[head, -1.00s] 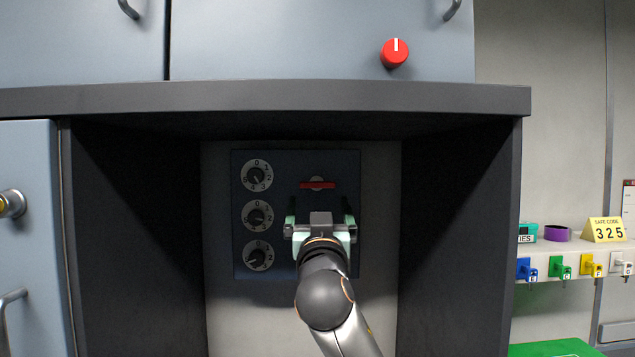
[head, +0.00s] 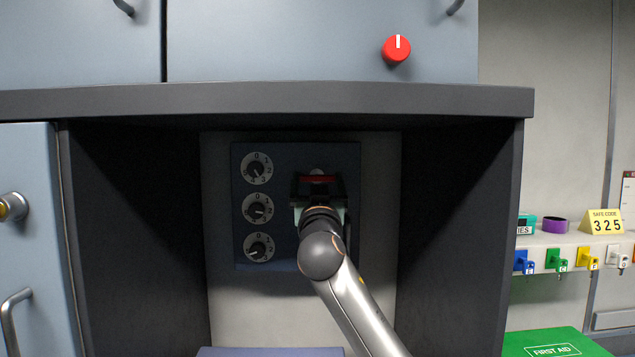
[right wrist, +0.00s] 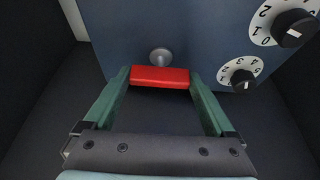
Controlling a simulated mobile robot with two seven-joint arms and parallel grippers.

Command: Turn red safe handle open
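The safe's dark blue door (head: 340,255) is set in the back of a dark alcove. Its red handle (head: 318,179) lies horizontal near the door's upper right, partly hidden by my right gripper (head: 318,184). In the right wrist view, the red handle (right wrist: 160,77) lies between the tips of my right gripper's (right wrist: 160,88) two green fingers. The fingers stand wide apart, one near each end of the handle; whether they touch it I cannot tell. Three white dials (head: 257,209) are in a column left of the handle. My left gripper is not in view.
The alcove's side walls and top ledge (head: 270,99) surround my right arm. A red knob (head: 397,50) is on the cabinet above. At right, a yellow card (head: 604,222) reads "SAFE CODE 325", above colored keys (head: 557,260) and a green first aid box (head: 555,343).

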